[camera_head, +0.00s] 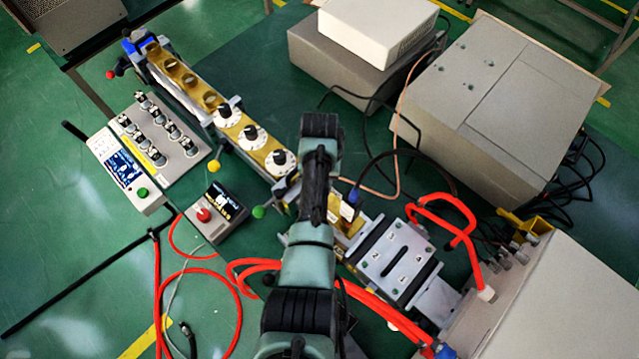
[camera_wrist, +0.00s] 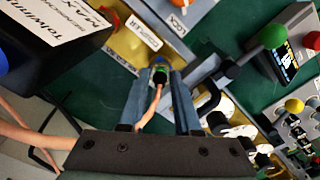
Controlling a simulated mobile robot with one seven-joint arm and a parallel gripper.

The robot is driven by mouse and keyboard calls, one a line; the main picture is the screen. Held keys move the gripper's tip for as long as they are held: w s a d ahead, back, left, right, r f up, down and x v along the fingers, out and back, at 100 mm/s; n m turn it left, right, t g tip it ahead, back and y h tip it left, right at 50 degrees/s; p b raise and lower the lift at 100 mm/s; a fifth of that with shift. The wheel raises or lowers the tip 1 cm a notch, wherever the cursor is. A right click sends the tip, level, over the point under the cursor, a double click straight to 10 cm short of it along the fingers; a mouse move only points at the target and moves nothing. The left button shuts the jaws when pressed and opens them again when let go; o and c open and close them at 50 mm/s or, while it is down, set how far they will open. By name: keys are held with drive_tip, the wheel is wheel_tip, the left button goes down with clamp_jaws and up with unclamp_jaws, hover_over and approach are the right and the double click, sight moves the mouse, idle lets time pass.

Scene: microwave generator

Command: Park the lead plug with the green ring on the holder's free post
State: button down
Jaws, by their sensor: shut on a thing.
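In the wrist view my gripper (camera_wrist: 161,80) is shut on the lead plug with the green ring (camera_wrist: 160,71). The plug sits between the two blue-grey fingertips, close to a brass waveguide part (camera_wrist: 125,45) with a white label. I cannot tell whether the plug touches or is seated in that part. A copper-coloured lead (camera_wrist: 149,112) runs back from the plug between the fingers. In the head view my arm covers the gripper and the plug; the copper lead (camera_head: 397,125) shows to the right. I cannot make out the holder or its free post for sure.
A brass waveguide with white dials (camera_head: 252,137) runs at upper left. Grey boxes (camera_head: 500,105) stand at right. A silver block (camera_head: 392,262) lies right of my arm. Red hoses (camera_head: 375,300) cross below it.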

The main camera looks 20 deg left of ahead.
drive_tip(key=shift+n, duration=0.3)
drive_tip(key=c, duration=0.6)
unclamp_jaws()
drive_tip(key=shift+r, duration=0.15)
wheel_tip(320, 180, up, 13)
drive_tip(key=b, duration=0.1)
idle(0.5)
